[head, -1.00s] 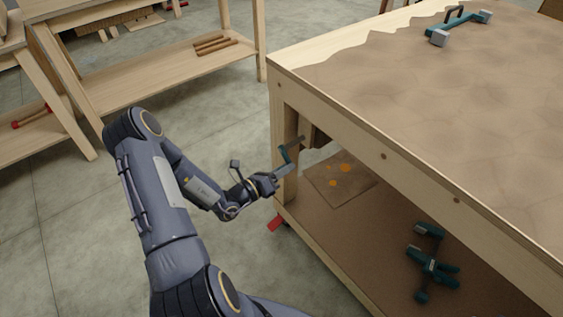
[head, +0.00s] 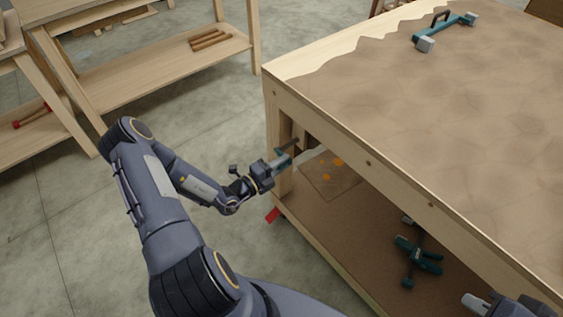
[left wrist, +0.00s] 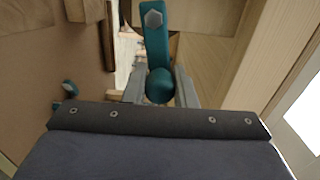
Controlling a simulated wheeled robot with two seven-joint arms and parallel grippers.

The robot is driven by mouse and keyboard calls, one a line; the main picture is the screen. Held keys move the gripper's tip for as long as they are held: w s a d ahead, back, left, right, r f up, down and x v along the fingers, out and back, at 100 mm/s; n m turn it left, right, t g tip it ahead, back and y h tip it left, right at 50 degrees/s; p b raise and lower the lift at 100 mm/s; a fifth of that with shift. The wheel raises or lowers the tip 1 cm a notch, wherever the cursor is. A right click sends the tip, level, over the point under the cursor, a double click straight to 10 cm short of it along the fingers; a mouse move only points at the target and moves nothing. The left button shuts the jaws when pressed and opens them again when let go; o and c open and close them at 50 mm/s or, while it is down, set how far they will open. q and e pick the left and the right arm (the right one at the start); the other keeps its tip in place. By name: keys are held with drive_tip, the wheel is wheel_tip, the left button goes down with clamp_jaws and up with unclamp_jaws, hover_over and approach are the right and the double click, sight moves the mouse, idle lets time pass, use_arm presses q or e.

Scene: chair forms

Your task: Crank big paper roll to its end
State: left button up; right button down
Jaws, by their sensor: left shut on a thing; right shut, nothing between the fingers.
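The crank (head: 284,153) sits at the left end of the workbench, just below the top. In the left wrist view, its teal arm (left wrist: 156,38) with a hex bolt and its round teal knob (left wrist: 159,86) show. My left gripper (head: 279,163) is shut on the knob, with its grey fingers (left wrist: 158,88) on both sides of it. Brown paper (head: 430,110) with a jagged edge covers most of the bench top. The roll itself is largely hidden under the top. My right gripper (head: 475,302) is shut and empty at the lower right, partly cut off by the frame.
The bench's lower shelf (head: 345,240) holds teal clamps (head: 418,255) and an orange-spotted sheet (head: 330,176). A teal tool (head: 445,32) lies on the top. Another wooden bench (head: 150,75) stands at the back left. The floor (head: 60,215) left of my arm is clear.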

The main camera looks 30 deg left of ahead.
use_arm(q)
drive_tip(key=shift+a+r+n, duration=0.1)
drive_tip(key=shift+r+n, duration=0.15)
drive_tip(key=shift+n, duration=0.25)
drive_tip(key=shift+p, duration=0.3)
drive_tip(key=o, duration=1)
drive_tip(key=v, duration=0.7)
drive_tip(key=shift+s+a, duration=0.15)
drive_tip(key=shift+s, duration=0.25)
